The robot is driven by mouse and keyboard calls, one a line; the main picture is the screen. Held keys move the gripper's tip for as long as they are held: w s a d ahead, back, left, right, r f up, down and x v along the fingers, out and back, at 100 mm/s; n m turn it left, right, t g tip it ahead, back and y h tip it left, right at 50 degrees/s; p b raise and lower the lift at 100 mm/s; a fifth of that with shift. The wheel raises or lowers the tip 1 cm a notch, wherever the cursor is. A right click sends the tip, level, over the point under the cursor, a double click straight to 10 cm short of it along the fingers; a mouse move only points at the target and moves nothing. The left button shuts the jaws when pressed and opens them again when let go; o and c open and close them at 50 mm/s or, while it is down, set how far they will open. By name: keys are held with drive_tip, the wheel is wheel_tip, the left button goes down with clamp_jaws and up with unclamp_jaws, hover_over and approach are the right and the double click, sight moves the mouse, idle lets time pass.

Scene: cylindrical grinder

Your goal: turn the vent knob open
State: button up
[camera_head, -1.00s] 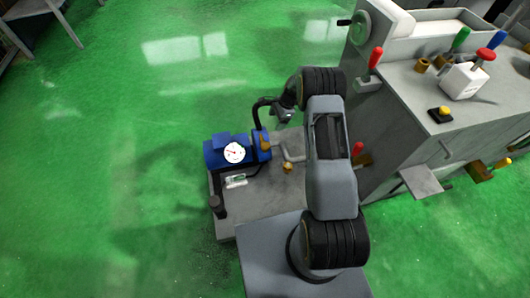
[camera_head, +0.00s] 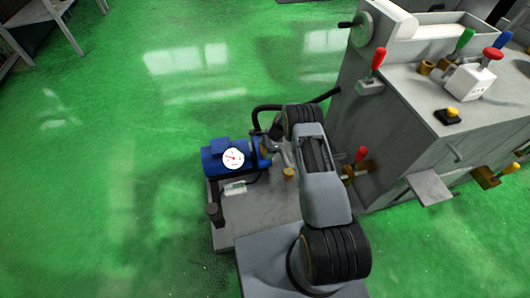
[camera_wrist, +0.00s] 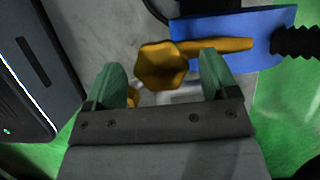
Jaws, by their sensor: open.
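A brass-yellow lobed knob (camera_wrist: 162,65) shows in the wrist view, with a yellow bar beside it reaching right over a blue plate (camera_wrist: 265,28). I take it for the vent knob. My gripper (camera_wrist: 161,68) is open, its two green fingers on either side of the knob's lower part in the picture. I cannot tell whether they touch it or how far above it they are. In the head view my gripper (camera_head: 275,150) is beside the brass end of the blue pump-like unit (camera_head: 218,158) and partly hides the knob there.
A white dial gauge (camera_head: 233,159) is on the blue unit. A second brass fitting (camera_head: 289,174) stands on the grey base (camera_head: 255,215). A black hose (camera_head: 268,106) arches behind my wrist. The grinder cabinet (camera_head: 375,125) with a red-handled lever (camera_head: 361,154) is at right. Green floor lies open at left.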

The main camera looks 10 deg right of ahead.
drive_tip(key=shift+a+f, duration=0.25)
drive_tip(key=shift+f, duration=0.35)
drive_tip(key=c, duration=0.9)
drive_tip(key=shift+c, duration=0.2)
